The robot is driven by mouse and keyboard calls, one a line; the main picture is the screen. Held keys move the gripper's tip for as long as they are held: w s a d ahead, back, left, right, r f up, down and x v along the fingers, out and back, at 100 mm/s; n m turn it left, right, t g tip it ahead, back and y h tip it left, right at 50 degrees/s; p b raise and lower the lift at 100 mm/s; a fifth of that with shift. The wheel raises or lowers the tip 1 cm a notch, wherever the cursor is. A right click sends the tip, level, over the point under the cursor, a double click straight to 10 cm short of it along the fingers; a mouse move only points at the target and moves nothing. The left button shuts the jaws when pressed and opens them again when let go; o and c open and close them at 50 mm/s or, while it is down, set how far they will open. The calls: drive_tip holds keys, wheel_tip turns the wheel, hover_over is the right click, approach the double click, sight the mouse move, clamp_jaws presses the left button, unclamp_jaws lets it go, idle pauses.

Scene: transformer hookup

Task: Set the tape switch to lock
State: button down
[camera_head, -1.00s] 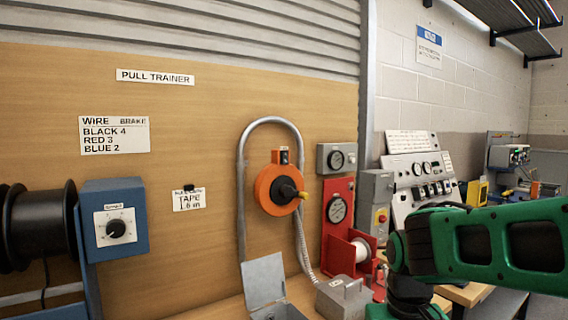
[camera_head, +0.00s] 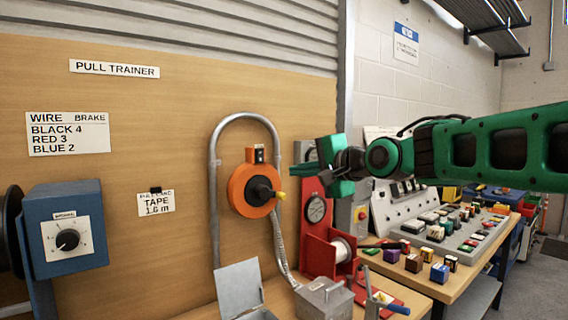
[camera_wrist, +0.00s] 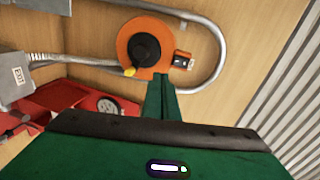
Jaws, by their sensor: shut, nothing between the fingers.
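The tape reel is an orange disc (camera_head: 240,190) with a black hub and a yellow-tipped crank handle, mounted on the wooden panel inside a bent grey conduit. A small switch box (camera_head: 255,155) with a dark top sits on the reel's upper edge. In the wrist view the reel (camera_wrist: 128,52) is at top centre and the switch (camera_wrist: 182,61) is at its right edge. The switch's setting is too small to read. My green gripper (camera_head: 322,172) is to the right of the reel, apart from it. Its fingers (camera_wrist: 161,84) are shut and empty, pointing toward the reel.
A red stand with a gauge (camera_head: 316,210) and a white spool (camera_head: 342,250) are below my gripper. A grey open box (camera_head: 240,284) lies below the reel. A blue brake box (camera_head: 66,236) is at left.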

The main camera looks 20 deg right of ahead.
drive_tip(key=r, duration=0.3)
drive_tip(key=shift+w+a+m+t+y, duration=0.1)
drive_tip(key=shift+w+m+t+y, duration=0.2)
drive_tip(key=shift+t, duration=0.1)
drive_tip(key=shift+w, duration=0.1)
